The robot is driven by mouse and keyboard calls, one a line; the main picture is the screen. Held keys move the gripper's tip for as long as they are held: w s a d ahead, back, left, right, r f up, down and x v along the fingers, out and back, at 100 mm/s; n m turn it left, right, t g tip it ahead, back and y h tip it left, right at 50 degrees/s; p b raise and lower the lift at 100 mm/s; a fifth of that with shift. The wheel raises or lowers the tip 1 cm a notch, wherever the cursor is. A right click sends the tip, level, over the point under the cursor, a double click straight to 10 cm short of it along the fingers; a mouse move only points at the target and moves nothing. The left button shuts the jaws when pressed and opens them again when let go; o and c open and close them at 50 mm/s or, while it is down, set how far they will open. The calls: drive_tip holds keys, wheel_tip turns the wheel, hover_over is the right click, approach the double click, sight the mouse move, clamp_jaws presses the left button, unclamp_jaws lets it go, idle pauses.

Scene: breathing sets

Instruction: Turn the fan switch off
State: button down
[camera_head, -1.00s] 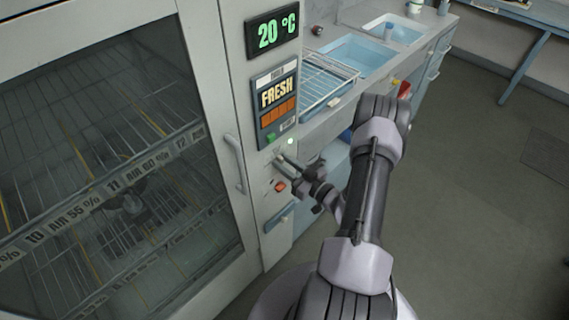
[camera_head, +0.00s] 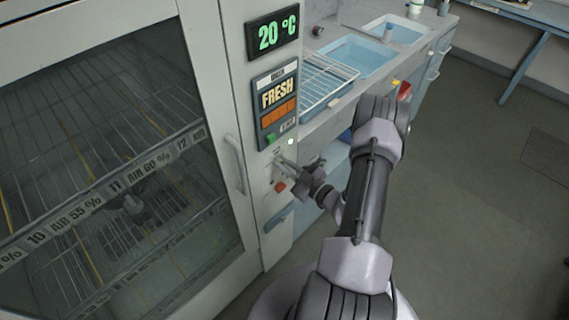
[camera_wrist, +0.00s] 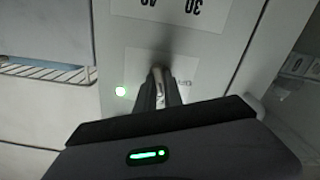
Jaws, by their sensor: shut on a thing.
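The fan switch (camera_wrist: 157,74) is a small metal lever on a pale plate, seen between my fingers in the wrist view. My gripper (camera_head: 281,162) reaches the narrow control panel right of the glass door and is shut on the switch. In the wrist view my gripper's fingers (camera_wrist: 160,88) stand on both sides of the lever, hiding much of it. In the head view my fingers cover the switch.
A red button (camera_head: 280,187) sits just below my gripper. Above are the FRESH display (camera_head: 277,95) and the 20 °C display (camera_head: 273,35). The glass door's handle (camera_head: 237,165) is close on the left. A wire rack (camera_head: 325,85) and sinks lie behind; open floor is right.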

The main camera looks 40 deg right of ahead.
drive_tip(key=n, duration=0.8)
drive_tip(key=n+b, duration=0.1)
drive_tip(key=n, duration=0.4)
drive_tip(key=shift+a+f, duration=0.15)
drive_tip(key=shift+f, duration=0.1)
drive_tip(key=shift+n, duration=0.4)
drive_tip(key=c, duration=1.5)
unclamp_jaws()
drive_tip(key=shift+o, duration=0.2)
drive_tip(key=s+d+p, duration=0.1)
drive_tip(key=s+p, duration=0.1)
drive_tip(key=s, duration=1.5)
drive_tip(key=shift+s+d, duration=0.15)
drive_tip(key=shift+s, duration=0.05)
